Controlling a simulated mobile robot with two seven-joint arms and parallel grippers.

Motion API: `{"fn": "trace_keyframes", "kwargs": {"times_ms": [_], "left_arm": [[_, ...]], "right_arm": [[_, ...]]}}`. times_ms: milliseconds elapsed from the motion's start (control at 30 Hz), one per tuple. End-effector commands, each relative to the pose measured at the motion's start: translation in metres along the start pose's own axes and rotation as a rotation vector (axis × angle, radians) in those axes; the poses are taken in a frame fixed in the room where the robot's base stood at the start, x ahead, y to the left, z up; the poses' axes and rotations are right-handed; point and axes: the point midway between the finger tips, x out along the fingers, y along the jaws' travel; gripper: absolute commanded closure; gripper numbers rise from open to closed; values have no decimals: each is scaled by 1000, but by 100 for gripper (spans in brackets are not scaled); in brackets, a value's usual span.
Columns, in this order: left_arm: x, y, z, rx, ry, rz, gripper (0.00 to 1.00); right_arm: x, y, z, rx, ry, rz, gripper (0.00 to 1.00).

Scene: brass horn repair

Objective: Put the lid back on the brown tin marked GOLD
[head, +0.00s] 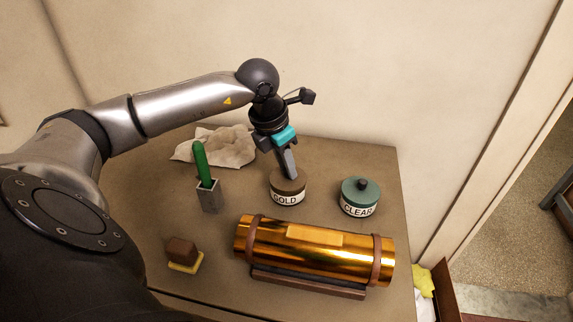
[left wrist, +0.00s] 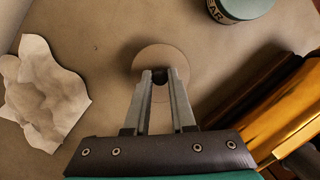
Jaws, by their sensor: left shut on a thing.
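The brown tin marked GOLD (head: 286,199) stands on the table in the head view, its white label facing me. My left gripper (head: 291,175) points down over it from behind. In the left wrist view my left gripper (left wrist: 160,77) is shut on the dark knob of the round brown lid (left wrist: 160,56). The lid is at the tin's top and looks about level and centred. I cannot tell whether it rests on the rim or is just above it. The lid hides the tin in the left wrist view. My right gripper is not in view.
A green tin marked CLEAR (head: 360,194) stands to the right. A shiny brass tube (head: 315,250) lies in a cradle in front. A grey holder (head: 208,198) with a green-handled tool, a crumpled cloth (head: 218,147) and a brown block on a yellow base (head: 183,255) are to the left.

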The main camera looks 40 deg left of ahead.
Motion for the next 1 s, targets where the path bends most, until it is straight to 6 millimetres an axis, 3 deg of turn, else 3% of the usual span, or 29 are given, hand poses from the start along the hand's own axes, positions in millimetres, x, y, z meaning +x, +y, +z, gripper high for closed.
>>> {"fn": "trace_keyframes", "kwargs": {"times_ms": [367,400,667,867,1000], "left_arm": [[0,0,0,0,0,0,100],[0,0,0,0,0,0,74],[0,0,0,0,0,0,44],[0,0,0,0,0,0,42],[0,0,0,0,1,0,26]], "right_arm": [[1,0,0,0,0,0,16],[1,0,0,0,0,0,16],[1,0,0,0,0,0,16],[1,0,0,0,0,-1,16],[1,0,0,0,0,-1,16]]}}
